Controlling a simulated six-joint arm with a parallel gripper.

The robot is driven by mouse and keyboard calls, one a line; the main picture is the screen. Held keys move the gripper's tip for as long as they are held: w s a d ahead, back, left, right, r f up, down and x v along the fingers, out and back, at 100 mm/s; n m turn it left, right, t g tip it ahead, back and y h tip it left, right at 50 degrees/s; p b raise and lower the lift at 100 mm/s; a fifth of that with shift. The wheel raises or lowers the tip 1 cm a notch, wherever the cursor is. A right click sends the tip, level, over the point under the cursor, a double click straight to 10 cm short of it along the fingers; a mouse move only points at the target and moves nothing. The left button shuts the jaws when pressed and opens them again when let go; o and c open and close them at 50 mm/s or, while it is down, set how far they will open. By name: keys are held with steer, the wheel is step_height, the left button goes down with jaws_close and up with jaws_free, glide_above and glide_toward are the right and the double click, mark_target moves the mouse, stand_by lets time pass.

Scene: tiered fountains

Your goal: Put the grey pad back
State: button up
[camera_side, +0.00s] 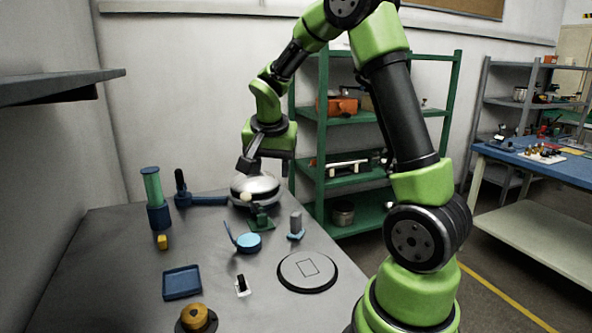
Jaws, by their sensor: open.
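My gripper (248,164) is open at the back of the grey table, just above a silver domed thing (262,185). The gap between its fingers is small in this view, and I see nothing held there. A round grey disc (292,280) with a dark rim and a rectangle outline on top lies at the front right of the table. A small upright grey block (296,221) stands on a light blue base (295,237) behind the disc. I cannot tell which of these, if any, is the grey pad.
A blue tray (182,283), an orange-brown round piece (194,317), a small black-and-white piece (242,285), a blue round piece with a raised lid (248,242), a green piece (261,219), a yellow block (162,242) and a green-topped blue cylinder (153,187) stand about.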

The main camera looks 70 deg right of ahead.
steer(key=s+a+r+n+t+y, duration=0.1)
steer(key=s+a+r+n+y, duration=0.1)
steer(key=a, duration=0.4)
steer(key=s+a+r+n+t+y, duration=0.2)
steer(key=s+a+r+n, duration=0.1)
steer(key=s+a+n, duration=0.2)
steer(key=s+a+r+n+t+y, duration=0.1)
steer(key=s+a+r+n+t, duration=0.1)
steer(key=s+a, duration=0.5)
steer(key=shift+a+r+n+y, duration=0.4)
steer(key=shift+a+r+n, duration=0.55)
steer(key=shift+a, duration=0.25)
